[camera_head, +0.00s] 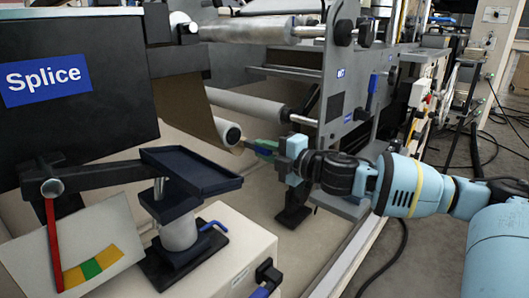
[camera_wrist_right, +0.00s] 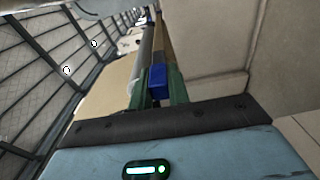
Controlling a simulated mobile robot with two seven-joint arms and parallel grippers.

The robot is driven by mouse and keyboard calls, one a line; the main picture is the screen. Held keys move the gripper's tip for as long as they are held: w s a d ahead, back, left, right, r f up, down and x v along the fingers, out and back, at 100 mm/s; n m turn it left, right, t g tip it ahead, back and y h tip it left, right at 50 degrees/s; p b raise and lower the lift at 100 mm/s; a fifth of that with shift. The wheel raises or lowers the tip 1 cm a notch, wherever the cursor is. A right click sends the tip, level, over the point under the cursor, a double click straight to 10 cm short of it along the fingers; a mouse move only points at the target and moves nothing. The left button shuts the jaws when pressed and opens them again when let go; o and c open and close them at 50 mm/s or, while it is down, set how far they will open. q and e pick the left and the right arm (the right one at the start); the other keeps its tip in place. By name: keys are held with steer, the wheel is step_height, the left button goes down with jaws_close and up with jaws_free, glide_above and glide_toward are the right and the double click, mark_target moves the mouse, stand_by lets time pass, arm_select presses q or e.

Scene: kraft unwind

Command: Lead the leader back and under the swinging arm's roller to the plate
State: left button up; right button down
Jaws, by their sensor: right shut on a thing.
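The brown kraft leader (camera_head: 200,108) hangs in a slanting sheet beside the dark Splice box (camera_head: 100,110), its lower edge near the end of a pale roller (camera_head: 250,105). My right gripper (camera_head: 262,148) is just right of that roller's dark end cap. Its green fingers are shut on a small blue piece (camera_wrist_right: 157,82), seen between them in the right wrist view. A brown strip (camera_wrist_right: 163,38) runs away beyond the blue piece. Whether they are joined is unclear. A dark arm (camera_head: 100,176) reaches across the lower left. I cannot identify the plate for certain. My left gripper is out of view.
A dark blue tray (camera_head: 190,170) stands on a post in front of the Splice box. A coloured scale card (camera_head: 75,255) with a red pointer is at lower left. The grey machine side frame (camera_head: 345,85) rises behind my right gripper.

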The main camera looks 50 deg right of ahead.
steer(key=d+r+p, duration=0.1)
steer(key=r, duration=0.1)
steer(key=shift+d+r+p, duration=0.35)
steer(key=shift+p, duration=0.05)
